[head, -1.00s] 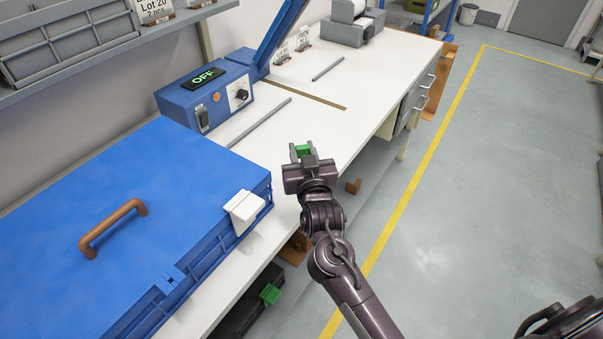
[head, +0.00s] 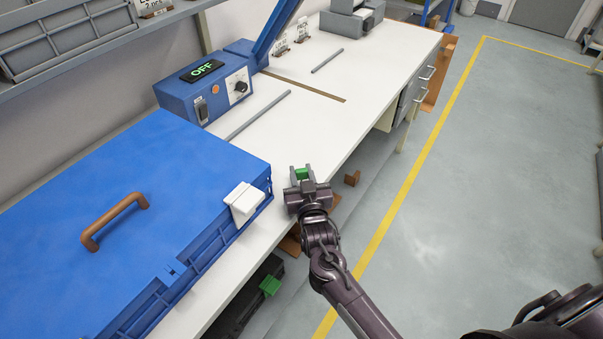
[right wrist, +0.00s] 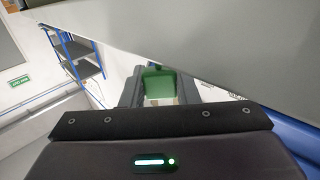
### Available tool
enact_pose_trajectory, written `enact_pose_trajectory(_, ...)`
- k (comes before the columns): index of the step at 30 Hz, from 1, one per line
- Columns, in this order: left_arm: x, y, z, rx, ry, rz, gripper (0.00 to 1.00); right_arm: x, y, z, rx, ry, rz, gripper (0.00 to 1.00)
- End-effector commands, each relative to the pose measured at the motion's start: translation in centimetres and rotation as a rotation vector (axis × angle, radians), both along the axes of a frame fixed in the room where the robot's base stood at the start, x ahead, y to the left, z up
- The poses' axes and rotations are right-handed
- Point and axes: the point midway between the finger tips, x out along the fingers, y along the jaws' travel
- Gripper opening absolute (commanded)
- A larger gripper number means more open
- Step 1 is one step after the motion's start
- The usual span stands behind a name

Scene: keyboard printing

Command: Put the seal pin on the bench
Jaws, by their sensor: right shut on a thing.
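The seal pin (head: 303,174) is a small green piece held between the fingers of my right gripper (head: 301,176). It also shows in the right wrist view (right wrist: 158,86) as a green block between the two dark fingers. My right gripper is shut on it, over or beside the front edge of the white bench (head: 310,130); the height above the bench top is hard to tell. The pin's lower part is hidden by the gripper. My left gripper is not in view.
A blue case (head: 150,190) with a brown handle and white latch (head: 243,203) fills the near bench. A blue sealer (head: 205,90) reading OFF stands behind. The bench top beyond my gripper is mostly clear. A black case with a green latch (head: 270,286) is below.

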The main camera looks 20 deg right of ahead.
Motion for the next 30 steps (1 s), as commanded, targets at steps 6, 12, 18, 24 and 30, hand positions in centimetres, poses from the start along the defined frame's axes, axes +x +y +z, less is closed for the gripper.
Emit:
enact_pose_trajectory(6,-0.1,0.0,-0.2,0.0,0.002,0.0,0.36,0.0,0.0,-0.2,0.0,0.0,0.0,0.43)
enact_pose_trajectory(12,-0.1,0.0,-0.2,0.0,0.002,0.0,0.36,0.0,0.0,-0.2,0.0,0.0,0.0,0.49)
enact_pose_trajectory(18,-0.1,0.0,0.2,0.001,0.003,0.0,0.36,0.0,0.0,0.3,0.0,0.0,0.0,0.49)
enact_pose_trajectory(24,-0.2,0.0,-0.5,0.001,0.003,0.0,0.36,-3.3,0.4,-0.2,0.001,0.003,0.0,0.49)
enact_pose_trajectory(30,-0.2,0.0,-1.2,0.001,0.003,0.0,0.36,-7.6,0.9,-0.3,0.0,0.003,0.0,0.49)
